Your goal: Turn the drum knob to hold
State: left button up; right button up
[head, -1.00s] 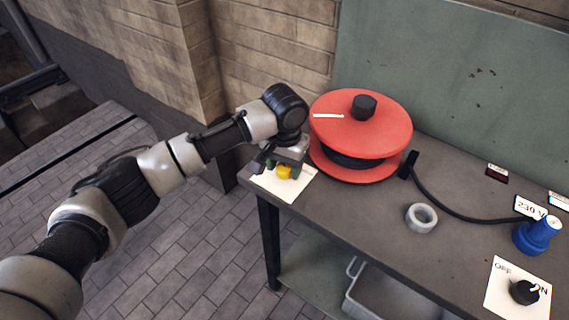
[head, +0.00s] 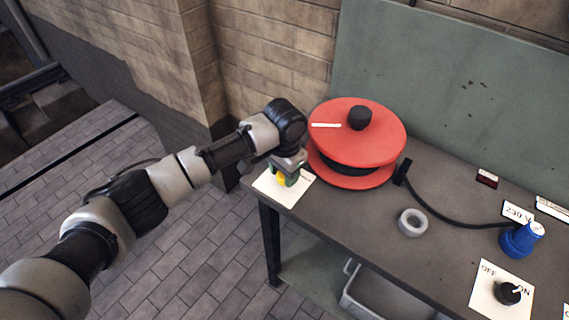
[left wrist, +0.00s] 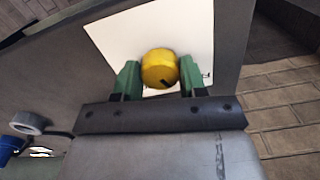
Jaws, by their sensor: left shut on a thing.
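The yellow drum knob (left wrist: 160,66) sits on a white plate (left wrist: 112,38) at the bench's near left corner. It also shows in the head view (head: 281,179), partly covered by a finger. My left gripper (left wrist: 159,78) is over the knob with its green fingers on either side, shut on it. A dark mark shows on the knob's rim at the lower right in the left wrist view. Only a scrap of lettering shows beside the right finger; the rest of the plate's labels are hidden. My right gripper is not in view.
A red cable drum (head: 374,128) stands just behind the knob. A grey ring (head: 412,223), a blue plug (head: 521,238) and a black OFF/ON switch (head: 508,293) are further right. The bench (head: 350,215) is clear between. A grey bin (head: 375,296) sits below.

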pick_arm(q)
jog(key=m+p, duration=0.2)
jog(key=m, duration=0.1)
jog(key=shift+r, duration=0.2)
jog(key=m+p, duration=0.1)
jog(key=m, duration=0.2)
jog(key=shift+f+m+p, duration=0.1)
jog(key=shift+m+p, duration=0.2)
jog(key=shift+p, duration=0.05)
jog(key=m+p, duration=0.1)
jog(key=m, duration=0.2)
jog(key=shift+f+m, duration=0.1)
jog(key=shift+m, duration=2.1)
jog(key=o, duration=0.9)
notch_tip(320, 180, up, 11)
jog(key=shift+f+b, duration=0.1)
jog(key=shift+b, duration=0.45)
